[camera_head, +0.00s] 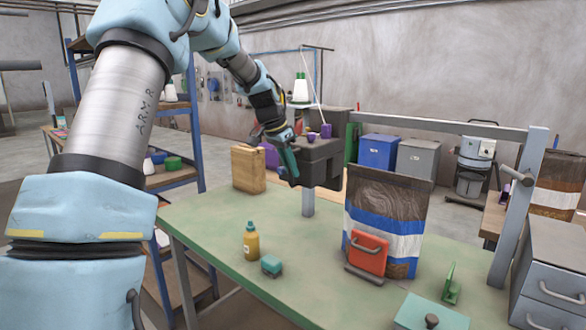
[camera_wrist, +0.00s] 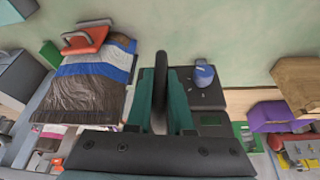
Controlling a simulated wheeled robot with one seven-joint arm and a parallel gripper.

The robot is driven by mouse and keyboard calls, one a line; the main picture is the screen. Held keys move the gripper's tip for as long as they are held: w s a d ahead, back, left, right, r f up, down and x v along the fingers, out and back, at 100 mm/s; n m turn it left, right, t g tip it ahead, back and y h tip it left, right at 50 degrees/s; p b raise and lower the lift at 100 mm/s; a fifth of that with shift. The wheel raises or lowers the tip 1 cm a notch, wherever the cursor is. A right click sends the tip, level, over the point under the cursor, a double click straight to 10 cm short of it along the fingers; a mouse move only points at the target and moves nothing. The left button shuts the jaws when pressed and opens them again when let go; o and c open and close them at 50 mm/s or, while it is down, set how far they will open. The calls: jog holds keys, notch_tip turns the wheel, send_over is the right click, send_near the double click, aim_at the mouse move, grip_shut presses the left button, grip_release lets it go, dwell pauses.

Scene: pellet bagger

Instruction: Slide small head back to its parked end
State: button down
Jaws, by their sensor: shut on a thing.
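The small head (camera_head: 318,163) is a dark grey box at the back left of the green bench in the head view, with small purple knobs on top and a grey post below it. In the wrist view its dark body (camera_wrist: 208,100) lies right of the fingers. My gripper (camera_head: 291,165) is at the head's left side, its teal fingers (camera_wrist: 161,100) shut on a black bar handle (camera_wrist: 160,75). The overhead rail (camera_head: 440,124) runs to the right between a green and a grey upright. Whether the head touches the rail is not clear.
A brown bag with blue and white bands (camera_head: 390,205) stands right of the head, a red clamp (camera_head: 366,252) at its front. A yellow bottle (camera_head: 251,241) and a teal block (camera_head: 271,265) stand on the front left. A wooden box (camera_head: 248,168) is left of my gripper.

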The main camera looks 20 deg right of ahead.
jog(key=c, duration=0.8)
grip_release()
jog(key=b+v, duration=0.3)
jog(key=v, duration=0.7)
jog(key=shift+r, duration=0.4)
jog(key=shift+a, duration=0.1)
jog(key=s+a+f+n+y, duration=0.2)
jog(key=s+a+f+n, duration=0.4)
jog(key=s+a+f, duration=0.5)
jog(key=s+a+f+n+y, duration=0.2)
jog(key=s+a+f+n, duration=0.4)
jog(key=s+a+f, duration=0.5)
jog(key=s+a, duration=0.1)
jog(key=a, duration=0.4)
jog(key=shift+n, duration=0.3)
